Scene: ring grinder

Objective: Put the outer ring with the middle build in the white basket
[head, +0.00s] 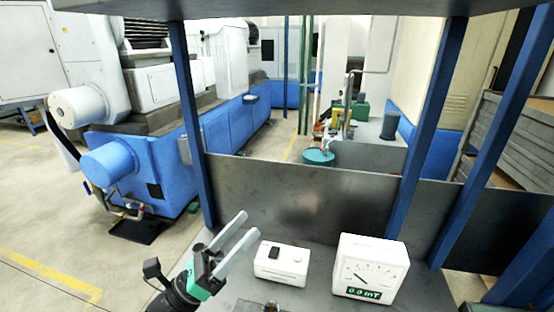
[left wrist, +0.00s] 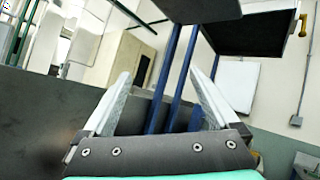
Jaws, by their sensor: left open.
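No outer ring and no white basket can be made out in either view. My left gripper (head: 242,232) is in the lower middle of the head view, open and empty, raised over the left part of the grey bench. Its two pale fingers also show spread apart in the left wrist view (left wrist: 160,100), with nothing between them. It is left of a white box with a dark switch (head: 281,263), apart from it. My right gripper is not in view.
A white meter (head: 371,268) reading "0.0 mT" stands on the grey bench (head: 318,240), right of the switch box. A dark metal back panel (head: 300,195) and blue posts (head: 192,120) close off the rear. Blue and white machinery (head: 150,165) stands beyond.

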